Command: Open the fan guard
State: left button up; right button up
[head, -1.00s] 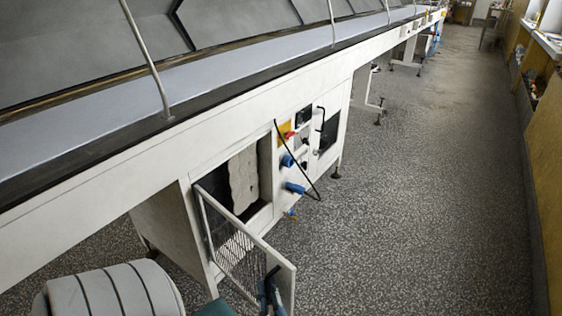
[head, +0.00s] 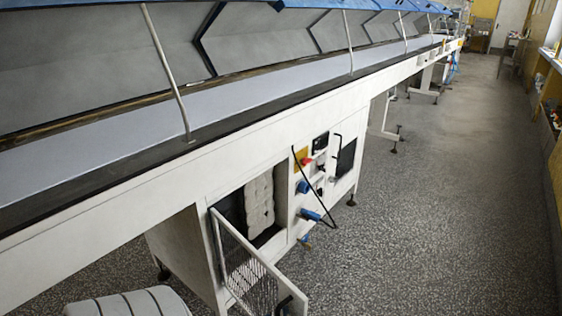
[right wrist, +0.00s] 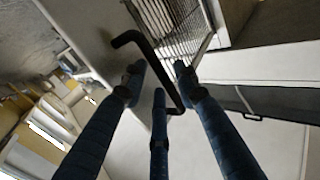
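The fan guard (head: 248,268) is a white-framed mesh door on the cabinet under the long machine. It stands swung out from the cabinet opening (head: 235,212), hinged at the opening's left side. Its black handle (head: 284,304) shows at the bottom edge of the head view. In the right wrist view the black bent handle (right wrist: 150,62) crosses in front of my right gripper (right wrist: 160,80), with the mesh guard (right wrist: 172,25) behind. The gripper's blue fingers are spread and straight around the handle, not visibly closed on it. My left gripper is out of view.
A pale block (head: 260,205) shows inside the opening. A control panel (head: 313,175) with blue plugs and a hanging black cable is to its right. A grey ribbed rounded object (head: 130,303) stands at lower left. The speckled floor (head: 440,200) to the right is clear.

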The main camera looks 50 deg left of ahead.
jog(key=v, duration=0.7)
jog(key=shift+d, duration=0.15)
dwell(0.3)
